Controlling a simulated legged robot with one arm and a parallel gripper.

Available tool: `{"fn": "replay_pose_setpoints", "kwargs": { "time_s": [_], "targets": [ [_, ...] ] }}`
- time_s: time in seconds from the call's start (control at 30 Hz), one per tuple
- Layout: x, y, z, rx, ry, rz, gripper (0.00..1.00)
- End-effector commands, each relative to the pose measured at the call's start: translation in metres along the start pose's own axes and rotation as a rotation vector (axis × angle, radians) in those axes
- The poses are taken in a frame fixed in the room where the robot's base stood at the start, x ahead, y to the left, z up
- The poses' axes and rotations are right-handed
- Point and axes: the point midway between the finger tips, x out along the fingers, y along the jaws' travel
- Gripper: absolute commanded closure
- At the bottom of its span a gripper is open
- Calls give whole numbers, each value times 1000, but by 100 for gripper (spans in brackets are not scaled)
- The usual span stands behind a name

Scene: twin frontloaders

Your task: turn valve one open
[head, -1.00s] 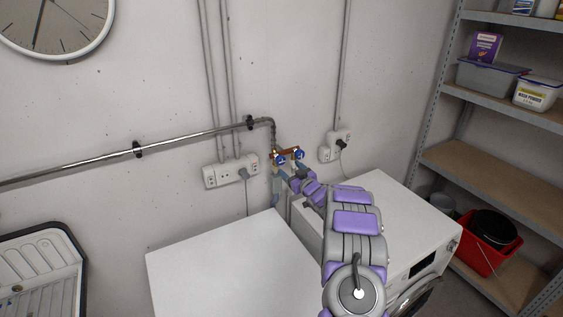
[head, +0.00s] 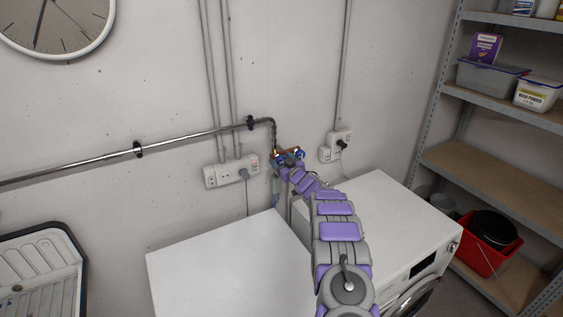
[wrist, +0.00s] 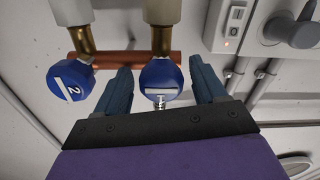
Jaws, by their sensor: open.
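Two blue round valve knobs sit on a copper pipe (wrist: 112,60) in the wrist view. One knob, valve two (wrist: 71,81), has a white 2 and lies left of my fingers. The other, valve one (wrist: 160,80), has a white bar-like mark and lies between my two fingers. My gripper (wrist: 160,65) is open, with a dark blue finger on each side of valve one and small gaps visible. In the head view my gripper (head: 287,161) is at the valves and partly hides them; a blue knob (head: 300,154) shows at its right.
White sockets (head: 230,172) are on the wall left of the valves, and another socket (head: 336,146) is to the right. Two white machines stand below, the left top (head: 225,265) clear. A shelf rack (head: 490,170) stands at the right.

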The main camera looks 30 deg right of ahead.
Motion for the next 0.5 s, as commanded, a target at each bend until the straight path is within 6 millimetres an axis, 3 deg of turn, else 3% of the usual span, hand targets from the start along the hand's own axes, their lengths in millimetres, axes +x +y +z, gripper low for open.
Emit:
{"fn": "replay_pose_setpoints", "kwargs": {
  "time_s": [0.2, 0.5],
  "targets": [
    [0, -1, 0, 0, 0, 0, 31],
    [0, -1, 1, 0, -1, 0, 59]
  ]
}}
